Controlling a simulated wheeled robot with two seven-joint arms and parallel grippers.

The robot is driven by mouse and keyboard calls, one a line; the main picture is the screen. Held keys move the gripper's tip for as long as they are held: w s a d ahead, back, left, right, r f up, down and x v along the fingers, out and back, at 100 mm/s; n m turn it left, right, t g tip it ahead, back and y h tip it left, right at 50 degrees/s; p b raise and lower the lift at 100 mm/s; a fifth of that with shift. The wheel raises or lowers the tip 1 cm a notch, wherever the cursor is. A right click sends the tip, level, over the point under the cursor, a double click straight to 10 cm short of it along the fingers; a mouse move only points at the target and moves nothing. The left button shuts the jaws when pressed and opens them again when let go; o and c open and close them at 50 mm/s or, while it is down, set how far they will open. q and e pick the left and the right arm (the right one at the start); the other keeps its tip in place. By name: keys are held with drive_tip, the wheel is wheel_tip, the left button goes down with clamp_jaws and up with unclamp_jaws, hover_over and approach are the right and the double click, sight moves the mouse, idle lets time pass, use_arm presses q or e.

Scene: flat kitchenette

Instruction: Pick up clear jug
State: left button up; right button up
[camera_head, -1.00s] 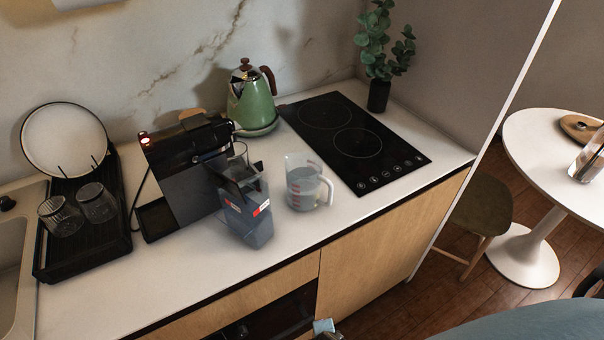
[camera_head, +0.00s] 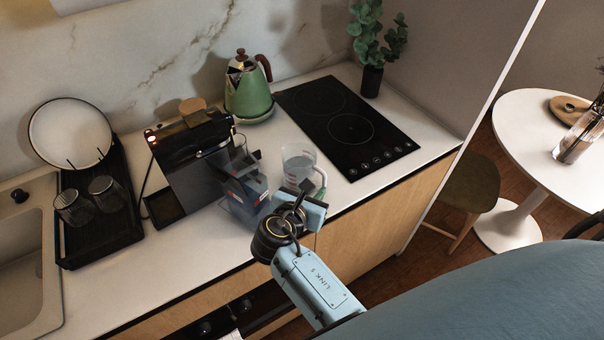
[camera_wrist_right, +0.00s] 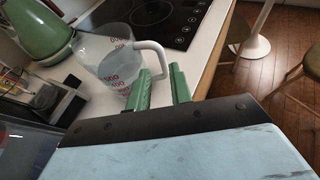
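The clear jug (camera_head: 298,162) stands upright on the counter, just right of the coffee machine; it has red markings and a pale handle. It also shows in the right wrist view (camera_wrist_right: 112,62), with its handle (camera_wrist_right: 158,52) toward my fingers. My right gripper (camera_wrist_right: 162,88) is open, its two green fingers apart, with the handle just beyond and around the near fingertip. Whether they touch is unclear. In the head view my right gripper (camera_head: 315,194) is partly hidden by my wrist, at the jug's front right. My left gripper is not in view.
A dark clear-walled container (camera_head: 243,195) stands close left of the jug, before the coffee machine (camera_head: 190,160). A green kettle (camera_head: 248,92) is behind, a black cooktop (camera_head: 345,125) at right. A drying rack (camera_head: 100,225) with glasses is at left.

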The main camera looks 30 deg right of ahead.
sight(323, 182)
drive_tip(key=x, duration=0.4)
drive_tip(key=shift+s+f+x, duration=0.15)
drive_tip(key=shift+x, duration=1.2)
drive_tip(key=shift+s+f+x, duration=0.1)
drive_tip(key=shift+f+x, duration=0.1)
drive_tip(key=shift+x, duration=1.1)
clamp_jaws()
drive_tip(key=shift+r, duration=0.1)
